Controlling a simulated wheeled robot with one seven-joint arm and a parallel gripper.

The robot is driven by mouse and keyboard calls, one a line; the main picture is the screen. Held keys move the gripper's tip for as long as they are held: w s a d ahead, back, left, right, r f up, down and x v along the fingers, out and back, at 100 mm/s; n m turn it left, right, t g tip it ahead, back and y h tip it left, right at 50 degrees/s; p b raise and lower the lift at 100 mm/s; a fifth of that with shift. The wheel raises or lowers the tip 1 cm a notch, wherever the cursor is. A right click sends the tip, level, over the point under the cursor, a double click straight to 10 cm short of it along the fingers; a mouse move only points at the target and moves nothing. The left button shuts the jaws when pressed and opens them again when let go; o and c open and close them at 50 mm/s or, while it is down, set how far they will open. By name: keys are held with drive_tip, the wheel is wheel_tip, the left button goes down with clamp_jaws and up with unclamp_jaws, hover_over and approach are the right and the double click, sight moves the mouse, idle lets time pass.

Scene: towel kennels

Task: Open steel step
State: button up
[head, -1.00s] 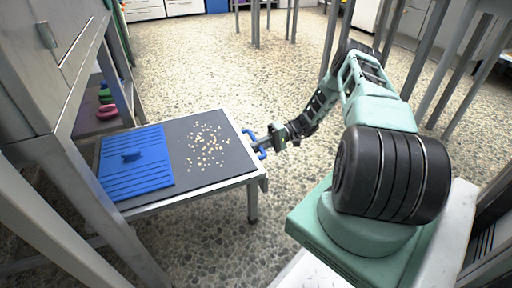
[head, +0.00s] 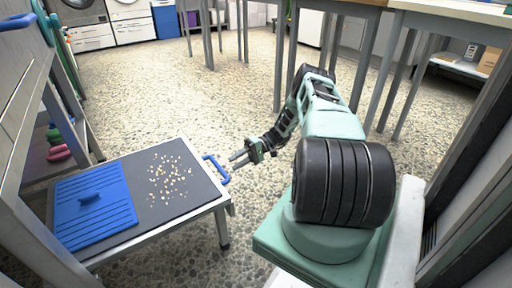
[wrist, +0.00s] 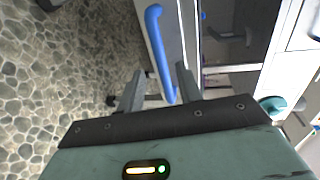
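The steel step (head: 140,238) stands out from the steel cabinet at the left, its flat top low above the floor, with a visible leg at the front right. It has a dark grey top and a blue handle (head: 217,168) on its right edge. My gripper (head: 233,157) is just right of the handle, fingers apart, with a small gap to it. In the wrist view the blue handle (wrist: 156,40) runs between the two open fingers (wrist: 158,85); nothing is gripped. Whether a finger touches it there I cannot tell.
A blue ribbed panel (head: 95,214) and scattered tan bits (head: 168,180) lie on the step's top. Pink and green things (head: 58,152) sit inside the cabinet at left. Table legs (head: 285,60) stand behind my arm. The speckled floor beyond the step is clear.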

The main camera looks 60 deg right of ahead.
drive_tip(key=p+v, duration=0.1)
drive_tip(key=v, duration=0.9)
drive_tip(key=shift+s+d, duration=0.1)
drive_tip(key=shift+s, duration=0.05)
